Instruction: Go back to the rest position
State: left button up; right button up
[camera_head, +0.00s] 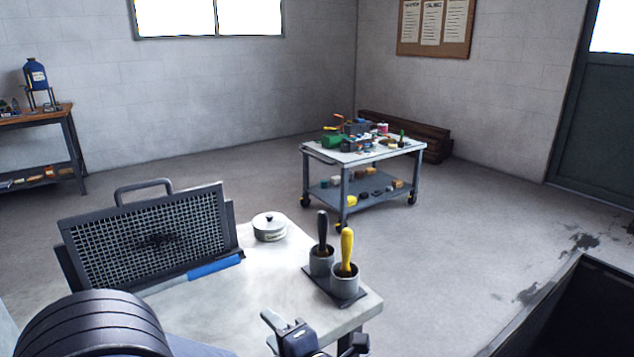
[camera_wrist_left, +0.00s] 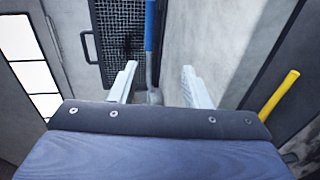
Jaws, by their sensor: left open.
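My left gripper (camera_head: 315,338) is at the bottom of the head view, near the front edge of the light worktable (camera_head: 275,285). Its jaws are open and nothing shows between them. In the left wrist view the two pale fingers (camera_wrist_left: 159,67) stand apart, with a blue-handled tool (camera_wrist_left: 149,35) visible beyond them. A yellow handle (camera_wrist_left: 279,95) shows to the right. My right gripper is in neither view.
On the worktable a framed mesh panel (camera_head: 150,240) leans upright, with a blue handle (camera_head: 214,267) along its foot. A lidded pot (camera_head: 269,228) and two cups (camera_head: 344,285) holding black and yellow handles stand nearby. A loaded cart (camera_head: 338,160) stands beyond. A dark pit (camera_head: 580,320) lies right.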

pick_arm(q)
jog(key=shift+w+a+h, duration=0.4)
jog(key=shift+w+h, duration=0.1)
jog(key=shift+w, duration=0.1)
jog(key=shift+w+r+m+t, duration=0.2)
jog(key=shift+w+m+t, duration=0.05)
jog(key=shift+m+t, duration=0.05)
jog(key=w+a+r+m+t+h, duration=0.1)
jog(key=w+a+r+m+h, duration=0.15)
jog(key=w+m+h, duration=0.35)
jog(key=s+a+r+m+h, duration=0.2)
jog(key=s+r+m+h, duration=0.2)
jog(key=s+m+h, duration=0.25)
jog(key=s+a+f+m+g, duration=0.4)
jog(key=s+f+m, duration=0.1)
jog(key=s, duration=0.5)
jog(key=s+a+f+m+g, duration=0.4)
jog(key=s+f+m, duration=0.1)
jog(key=s, duration=0.5)
notch_tip(320, 180, up, 14)
jog(key=s+p, duration=0.1)
jog(key=p, duration=1.4)
jog(key=shift+s+m, duration=0.2)
jog(key=shift+m, duration=0.15)
jog(key=shift+a, duration=0.15)
